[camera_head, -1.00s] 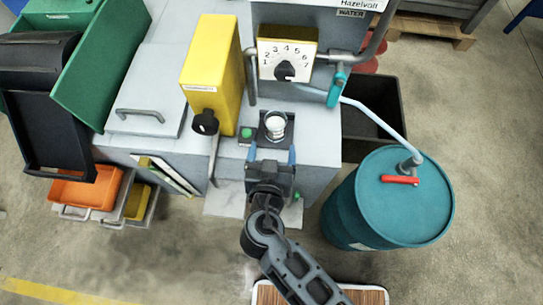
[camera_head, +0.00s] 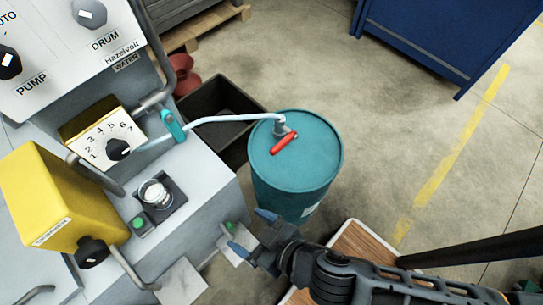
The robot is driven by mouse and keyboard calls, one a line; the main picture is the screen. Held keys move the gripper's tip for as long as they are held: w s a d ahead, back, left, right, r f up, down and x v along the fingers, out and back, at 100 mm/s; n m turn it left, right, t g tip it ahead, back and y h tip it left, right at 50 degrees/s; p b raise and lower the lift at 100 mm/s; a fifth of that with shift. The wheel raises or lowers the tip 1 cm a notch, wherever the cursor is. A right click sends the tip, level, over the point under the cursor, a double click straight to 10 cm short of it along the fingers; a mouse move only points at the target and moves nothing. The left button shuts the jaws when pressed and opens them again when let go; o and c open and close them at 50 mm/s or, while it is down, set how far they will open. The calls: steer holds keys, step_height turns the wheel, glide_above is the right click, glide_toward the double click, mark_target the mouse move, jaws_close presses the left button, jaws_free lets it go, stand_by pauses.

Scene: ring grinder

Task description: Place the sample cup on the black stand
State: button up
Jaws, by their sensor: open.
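The sample cup (camera_head: 155,193), a small clear and whitish cup, stands upright on the black stand (camera_head: 176,199), a dark square piece on the grey machine top. My gripper (camera_head: 253,233) is open and empty, with its two blue-tipped fingers spread. It is to the right of the cup and apart from it, off the machine's edge in the picture. Nothing hides the cup.
A yellow box (camera_head: 55,198) with a black knob stands left of the cup. A numbered dial (camera_head: 105,140) and a teal-handled pipe (camera_head: 172,125) are behind it. A teal drum (camera_head: 296,165) with a red handle stands right of the machine. Open floor lies further right.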

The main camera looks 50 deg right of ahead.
steer(key=s+d+r+t, duration=0.1)
steer(key=s+d+r, duration=0.3)
steer(key=r, duration=0.3)
steer(key=s+d+r+t+h, duration=0.1)
steer(key=s+d+r, duration=0.3)
steer(key=r, duration=0.4)
steer(key=s+d+r+t, duration=0.1)
steer(key=s+d+r, duration=0.4)
steer(key=r, duration=0.2)
steer(key=shift+s+r+m+t+h, duration=0.15)
steer(key=shift+s+m+t+h, duration=0.2)
steer(key=shift+m+t+h, duration=0.05)
steer(key=shift+c, duration=0.2)
